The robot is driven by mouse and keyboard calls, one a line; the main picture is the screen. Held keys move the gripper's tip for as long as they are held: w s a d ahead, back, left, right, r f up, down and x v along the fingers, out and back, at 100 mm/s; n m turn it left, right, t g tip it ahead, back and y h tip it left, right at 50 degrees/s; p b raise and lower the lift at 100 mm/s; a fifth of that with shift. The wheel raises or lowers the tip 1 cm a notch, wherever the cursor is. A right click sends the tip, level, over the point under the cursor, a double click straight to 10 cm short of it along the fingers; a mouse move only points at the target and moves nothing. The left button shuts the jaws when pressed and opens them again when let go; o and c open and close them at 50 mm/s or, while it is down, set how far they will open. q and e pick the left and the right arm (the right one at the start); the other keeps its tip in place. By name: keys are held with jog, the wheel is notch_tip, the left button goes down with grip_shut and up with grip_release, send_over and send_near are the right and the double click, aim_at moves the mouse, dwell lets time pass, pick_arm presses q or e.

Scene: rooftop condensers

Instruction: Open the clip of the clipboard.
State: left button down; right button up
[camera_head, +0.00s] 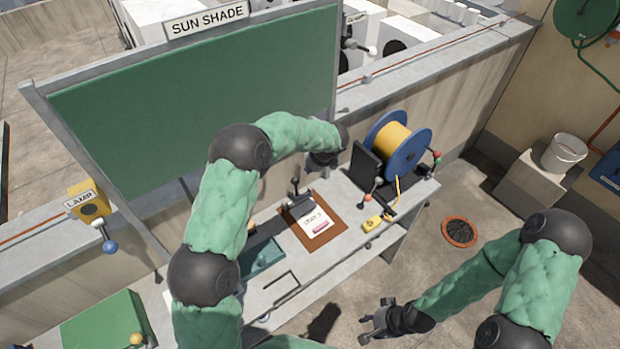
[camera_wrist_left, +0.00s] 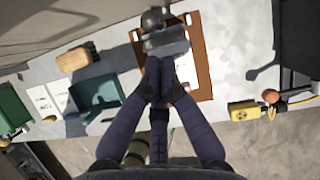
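The brown clipboard (camera_head: 328,238) lies on the grey bench with a white sheet (camera_head: 313,219) on it. Its dark clip (camera_head: 299,204) is at the far left end, with a lever standing up from it. In the left wrist view the clip (camera_wrist_left: 167,42) is a grey plate with a dark round knob beyond it. My left gripper (camera_wrist_left: 160,72) has its fingers together, seemingly empty, and overlaps the clip's near edge in that view; contact cannot be told. My right gripper (camera_head: 372,317) is open and empty, low over the floor.
A blue reel with yellow cable (camera_head: 400,142) and a dark upright panel (camera_head: 365,166) stand right of the clipboard. A yellow box (camera_head: 373,223) lies near the bench's front edge. A green tray (camera_head: 262,257) is to the left. The green sun shade (camera_head: 150,110) rises behind.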

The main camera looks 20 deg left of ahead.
pick_arm(q)
jog(key=shift+w+r, duration=0.1)
jog(key=shift+r, duration=1.25)
